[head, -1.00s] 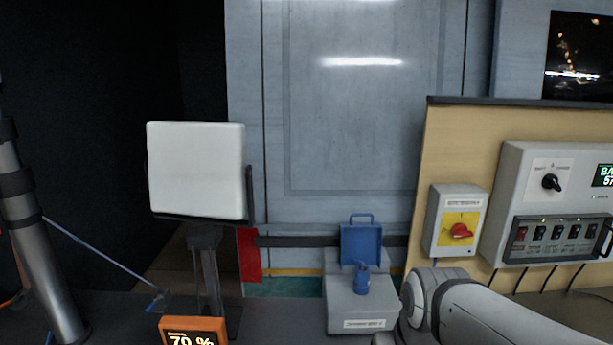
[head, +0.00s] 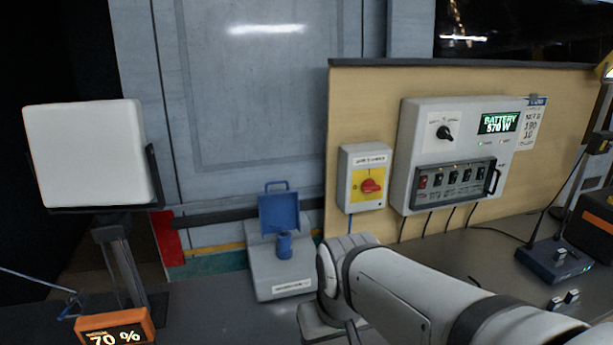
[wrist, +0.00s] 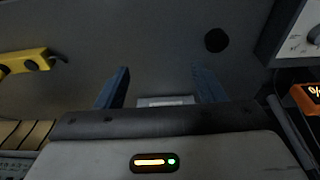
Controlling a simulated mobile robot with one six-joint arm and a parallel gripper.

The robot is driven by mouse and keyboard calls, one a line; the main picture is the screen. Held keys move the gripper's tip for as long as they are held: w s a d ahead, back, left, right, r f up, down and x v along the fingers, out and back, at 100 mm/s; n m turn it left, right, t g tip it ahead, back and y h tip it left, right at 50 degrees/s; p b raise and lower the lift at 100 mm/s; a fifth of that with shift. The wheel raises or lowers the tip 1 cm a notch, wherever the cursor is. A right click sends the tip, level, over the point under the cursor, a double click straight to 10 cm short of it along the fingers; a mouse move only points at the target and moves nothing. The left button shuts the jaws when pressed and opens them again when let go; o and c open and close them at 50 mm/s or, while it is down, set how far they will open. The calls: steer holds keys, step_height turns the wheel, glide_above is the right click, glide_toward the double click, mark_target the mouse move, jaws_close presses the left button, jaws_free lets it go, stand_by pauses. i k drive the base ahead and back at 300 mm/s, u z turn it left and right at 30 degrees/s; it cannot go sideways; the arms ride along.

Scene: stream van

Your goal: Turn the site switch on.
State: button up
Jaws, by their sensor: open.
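A grey wall box (head: 365,152) is mounted on the tan board in the head view. It has a yellow plate with a red rotary handle (head: 371,186); the handle looks roughly level. Its label is too blurred to read surely. To its right, a larger grey panel (head: 410,135) carries a black rotary knob (head: 444,132), a lit battery display and a row of rocker switches (head: 452,178). My gripper (wrist: 160,75) shows in the wrist view with its two blue fingers apart and nothing between them. It points at a dark surface, away from the wall box.
A white panel light (head: 90,155) and an orange 70 % display (head: 115,328) are at the left. A desk microphone (head: 555,258) stands at the right.

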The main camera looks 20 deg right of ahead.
mark_target(369, 186)
steer(key=z, duration=0.05)
steer(key=k, duration=0.5)
steer(key=u, duration=0.65)
steer(key=k, duration=0.65)
steer(key=z, duration=0.9)
steer(key=i, duration=1)
steer(key=z, duration=0.05)
